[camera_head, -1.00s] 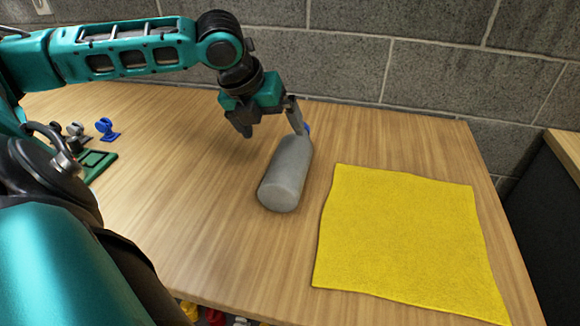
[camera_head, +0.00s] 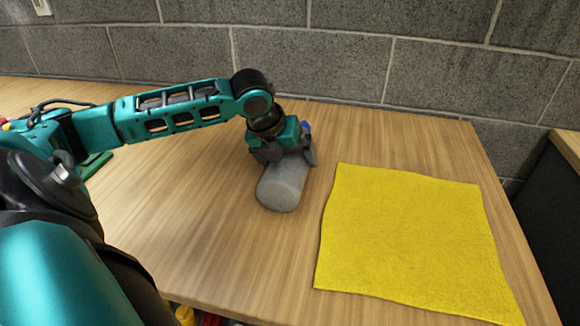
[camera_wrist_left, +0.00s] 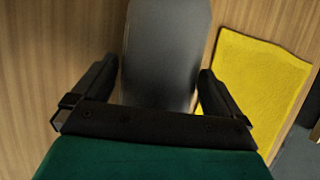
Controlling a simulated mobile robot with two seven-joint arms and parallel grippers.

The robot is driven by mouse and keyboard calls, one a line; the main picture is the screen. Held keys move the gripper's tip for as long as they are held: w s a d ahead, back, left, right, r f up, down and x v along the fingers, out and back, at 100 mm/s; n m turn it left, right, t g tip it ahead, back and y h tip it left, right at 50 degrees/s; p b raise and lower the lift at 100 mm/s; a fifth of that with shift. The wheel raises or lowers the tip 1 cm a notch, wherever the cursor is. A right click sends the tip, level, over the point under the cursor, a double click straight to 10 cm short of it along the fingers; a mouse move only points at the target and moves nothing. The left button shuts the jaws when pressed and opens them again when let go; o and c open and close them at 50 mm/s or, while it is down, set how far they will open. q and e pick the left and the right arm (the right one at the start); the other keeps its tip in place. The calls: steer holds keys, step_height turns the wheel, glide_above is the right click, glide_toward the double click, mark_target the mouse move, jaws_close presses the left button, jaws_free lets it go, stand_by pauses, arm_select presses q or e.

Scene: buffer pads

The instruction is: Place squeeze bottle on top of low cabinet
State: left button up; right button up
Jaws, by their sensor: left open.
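The squeeze bottle (camera_head: 283,187) is a grey cylinder with a blue tip, lying on its side on the wooden table. My left gripper (camera_head: 285,160) is over the bottle from above, with a finger on each side of it. In the left wrist view the bottle (camera_wrist_left: 160,55) lies between the two open fingers of the left gripper (camera_wrist_left: 157,88). I cannot tell whether the fingers touch it. The gripper hides part of the bottle's upper end. A dark cabinet with a wooden top (camera_head: 568,145) stands at the right edge; I cannot tell whether it is the low cabinet.
A yellow cloth (camera_head: 405,240) lies flat on the wooden table (camera_head: 215,250), right of the bottle. A green object (camera_head: 95,165) lies at the left, partly behind my arm. A grey block wall (camera_head: 330,65) stands behind the table. Coloured items show below the front edge.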

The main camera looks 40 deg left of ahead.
arm_select(q)
steer(key=shift+r, duration=0.1)
steer(key=c, duration=1.2)
arm_select(e)
steer(key=shift+s+f, duration=0.1)
steer(key=shift+s, duration=0.05)
arm_select(q)
steer(key=shift+o, duration=0.2)
step_height(320, 180, up, 12)
steer(key=p, duration=0.4)
steer(key=shift+w+f, duration=0.1)
steer(key=shift+f, duration=0.1)
step_height(320, 180, up, 8)
steer(key=p, duration=0.2)
steer(key=shift+r+p, duration=0.2)
steer(key=shift+p, duration=0.1)
arm_select(e)
steer(key=shift+h, duration=0.4)
steer(key=shift+s+d+r, duration=0.2)
steer(key=shift+d+r, duration=0.1)
steer(key=shift+r, duration=0.3)
steer(key=shift+s+d+r, duration=0.15)
steer(key=shift+d+r, duration=0.15)
steer(key=shift+r, duration=0.25)
steer(key=shift+s+d+r, duration=0.2)
steer(key=shift+d+r, duration=0.1)
steer(key=shift+r, duration=0.3)
